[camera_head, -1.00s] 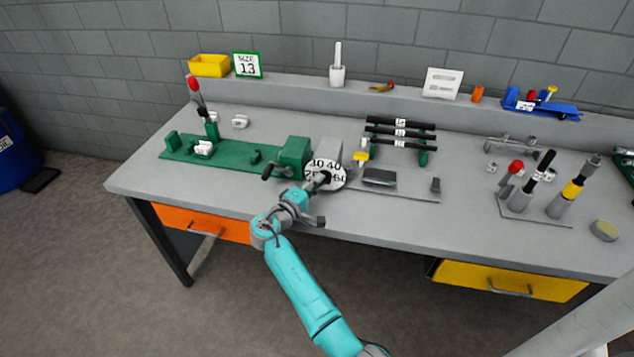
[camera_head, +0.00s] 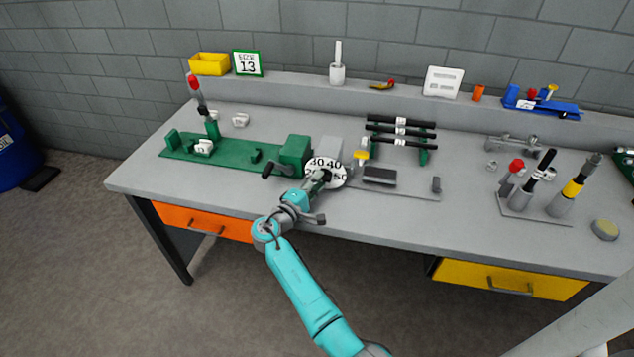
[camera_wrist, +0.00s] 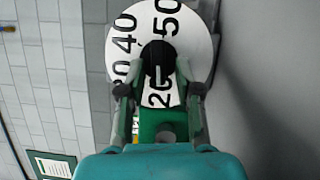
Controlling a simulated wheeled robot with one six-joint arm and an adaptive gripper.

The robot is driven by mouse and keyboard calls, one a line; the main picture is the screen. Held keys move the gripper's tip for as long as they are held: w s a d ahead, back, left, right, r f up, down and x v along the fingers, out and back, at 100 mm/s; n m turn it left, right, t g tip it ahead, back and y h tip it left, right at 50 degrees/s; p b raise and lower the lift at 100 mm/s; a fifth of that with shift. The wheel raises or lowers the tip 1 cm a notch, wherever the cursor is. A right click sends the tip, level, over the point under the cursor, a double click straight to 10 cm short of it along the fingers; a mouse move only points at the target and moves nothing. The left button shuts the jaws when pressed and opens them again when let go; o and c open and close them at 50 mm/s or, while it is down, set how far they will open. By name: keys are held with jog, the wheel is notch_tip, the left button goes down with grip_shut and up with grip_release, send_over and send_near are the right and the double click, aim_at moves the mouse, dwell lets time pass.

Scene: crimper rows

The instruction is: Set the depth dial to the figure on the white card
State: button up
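The depth dial (camera_head: 340,181) is a white disc with black figures on the front of a grey block beside the green crimper (camera_head: 296,153). In the wrist view the dial (camera_wrist: 120,28) shows 40, 50, 20 and part of another figure around a black knob (camera_wrist: 158,62) with a pale line. My gripper (camera_wrist: 158,72) has a finger on each side of the knob and seems shut on it. In the head view my gripper (camera_head: 322,178) covers part of the dial. A white card (camera_head: 443,82) stands on the back ledge; its marks are too small to read.
A green-framed card (camera_head: 248,63) showing 13 and a yellow bin (camera_head: 209,64) stand on the ledge. A rack of black bars (camera_head: 401,132) is right of the dial. Upright tools (camera_head: 567,197) stand further right.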

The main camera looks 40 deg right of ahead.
jog(key=v, duration=1.2)
jog(key=shift+w, duration=0.1)
dwell(0.4)
